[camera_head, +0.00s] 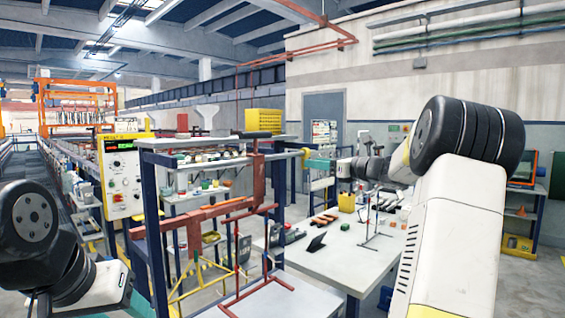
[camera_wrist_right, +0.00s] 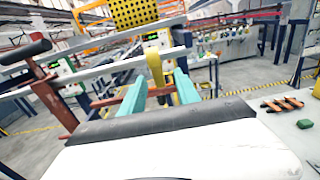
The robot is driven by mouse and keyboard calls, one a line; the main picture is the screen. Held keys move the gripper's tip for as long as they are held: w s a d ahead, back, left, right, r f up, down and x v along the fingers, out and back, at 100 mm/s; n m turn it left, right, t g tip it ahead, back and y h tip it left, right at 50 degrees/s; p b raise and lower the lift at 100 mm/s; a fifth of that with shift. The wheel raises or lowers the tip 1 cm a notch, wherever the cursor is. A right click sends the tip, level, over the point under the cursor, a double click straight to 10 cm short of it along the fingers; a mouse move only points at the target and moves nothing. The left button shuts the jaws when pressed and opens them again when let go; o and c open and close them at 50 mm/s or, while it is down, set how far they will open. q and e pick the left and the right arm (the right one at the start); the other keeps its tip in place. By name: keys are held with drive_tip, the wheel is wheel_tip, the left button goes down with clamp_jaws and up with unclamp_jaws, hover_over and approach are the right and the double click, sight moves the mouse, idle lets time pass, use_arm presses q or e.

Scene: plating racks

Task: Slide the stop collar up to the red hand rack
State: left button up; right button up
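The red hand rack (camera_head: 258,182) hangs at the rail (camera_head: 285,144) in the middle of the head view, with a dark handle on top. Its red post (camera_wrist_right: 50,100) and handle show at the left of the right wrist view. A yellow stop collar (camera_head: 306,153) sits on the rail's right part, apart from the rack; it also shows in the right wrist view (camera_wrist_right: 156,70). My right gripper (camera_head: 318,163) is at the collar. Its teal fingers (camera_wrist_right: 160,95) stand apart, one on each side of the yellow piece, with a gap visible. My left gripper is out of view.
A white worktable (camera_head: 340,262) with tools and a yellow bin (camera_head: 347,203) stands below my right arm. A control box (camera_head: 121,175) with a green display stands left of the rack. Shelves with small parts lie behind the rail.

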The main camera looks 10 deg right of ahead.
sight(302, 162)
drive_tip(key=x, duration=0.7)
drive_tip(key=shift+w+a, duration=0.25)
drive_tip(key=shift+a, duration=0.1)
clamp_jaws()
idle(1.0)
